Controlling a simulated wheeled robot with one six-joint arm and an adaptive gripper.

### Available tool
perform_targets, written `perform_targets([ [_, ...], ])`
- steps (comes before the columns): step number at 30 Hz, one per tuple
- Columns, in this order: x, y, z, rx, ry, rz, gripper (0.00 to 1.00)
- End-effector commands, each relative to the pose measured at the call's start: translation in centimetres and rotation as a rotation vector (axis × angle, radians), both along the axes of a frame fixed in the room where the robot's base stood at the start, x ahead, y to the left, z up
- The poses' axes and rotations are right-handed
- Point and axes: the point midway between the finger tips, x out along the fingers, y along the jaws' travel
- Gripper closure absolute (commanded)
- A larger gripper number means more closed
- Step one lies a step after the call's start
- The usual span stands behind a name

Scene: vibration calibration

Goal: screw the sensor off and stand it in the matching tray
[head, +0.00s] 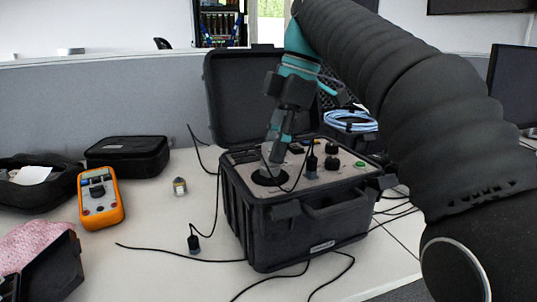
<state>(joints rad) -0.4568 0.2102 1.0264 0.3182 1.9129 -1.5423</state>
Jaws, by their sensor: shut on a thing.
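My gripper (270,163) points down at the round black mount (268,177) on the grey panel of the open black case (290,225). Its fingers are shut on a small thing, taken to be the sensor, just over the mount. The fingers hide most of it, so I cannot tell whether it still touches the mount. A small silver and yellow piece (180,187) stands on the table left of the case. I cannot make out a matching tray for certain.
An orange multimeter (100,198), a black zip case (128,154), an open pouch (35,180) and pink wrap (35,245) lie at left. A blue cable coil (350,121) sits behind the panel. Black cables cross the table front.

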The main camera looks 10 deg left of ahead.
Motion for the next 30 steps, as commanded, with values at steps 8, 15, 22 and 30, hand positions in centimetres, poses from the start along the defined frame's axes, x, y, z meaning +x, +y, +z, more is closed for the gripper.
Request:
perform_targets([
  [8, 0.30, 0.24, -0.17, 0.004, -0.002, 0.107, 1.00],
  [15, 0.27, 0.20, -0.15, 0.003, -0.001, 0.104, 0.41],
  [22, 0.20, 0.09, -0.07, 0.002, -0.001, 0.103, 0.35],
  [30, 0.15, 0.08, -0.02, 0.002, -0.001, 0.103, 0.32],
])
